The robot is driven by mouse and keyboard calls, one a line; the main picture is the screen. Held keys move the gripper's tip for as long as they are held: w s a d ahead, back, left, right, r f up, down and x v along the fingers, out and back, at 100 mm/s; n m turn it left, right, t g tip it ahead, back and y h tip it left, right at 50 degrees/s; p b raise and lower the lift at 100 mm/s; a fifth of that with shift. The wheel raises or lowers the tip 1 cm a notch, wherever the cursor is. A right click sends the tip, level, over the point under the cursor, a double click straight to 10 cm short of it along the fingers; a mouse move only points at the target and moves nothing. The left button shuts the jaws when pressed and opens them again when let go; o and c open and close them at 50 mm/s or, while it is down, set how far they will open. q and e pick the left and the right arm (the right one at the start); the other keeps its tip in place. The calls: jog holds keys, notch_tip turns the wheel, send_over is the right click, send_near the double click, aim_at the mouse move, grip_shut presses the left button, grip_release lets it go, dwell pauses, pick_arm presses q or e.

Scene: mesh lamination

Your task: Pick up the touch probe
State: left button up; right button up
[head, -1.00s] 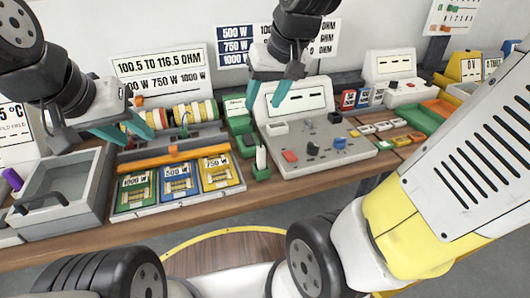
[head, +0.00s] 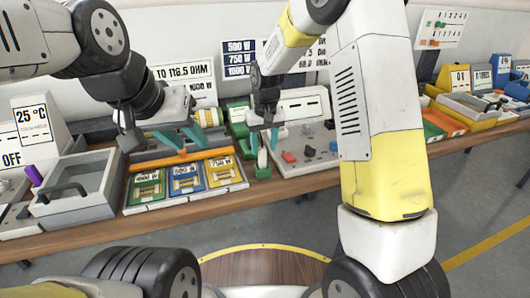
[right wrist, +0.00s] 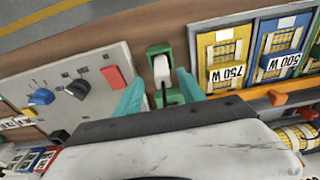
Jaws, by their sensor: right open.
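The touch probe appears to be the white upright piece (head: 262,158) in a small green holder (head: 262,172) at the bench's front edge. In the right wrist view the white piece (right wrist: 161,70) shows between my right fingertips, with green holder parts (right wrist: 158,49) around it. My right gripper (head: 264,140) is open above it; its teal fingers (right wrist: 160,88) lie to either side, and I cannot tell whether they touch it. My left gripper (head: 181,144) has its teal fingers apart above the orange bar, with nothing visible between them.
A tray with green, blue and yellow wattage slots (head: 186,192) stands left of the holder. A grey console with knobs (head: 318,160) stands close on the right, partly hidden by my right arm.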

aim_at(262, 158)
jog(key=f, duration=0.5)
jog(key=shift+w+a+f, duration=0.25)
jog(key=shift+a+f, duration=0.05)
grip_shut()
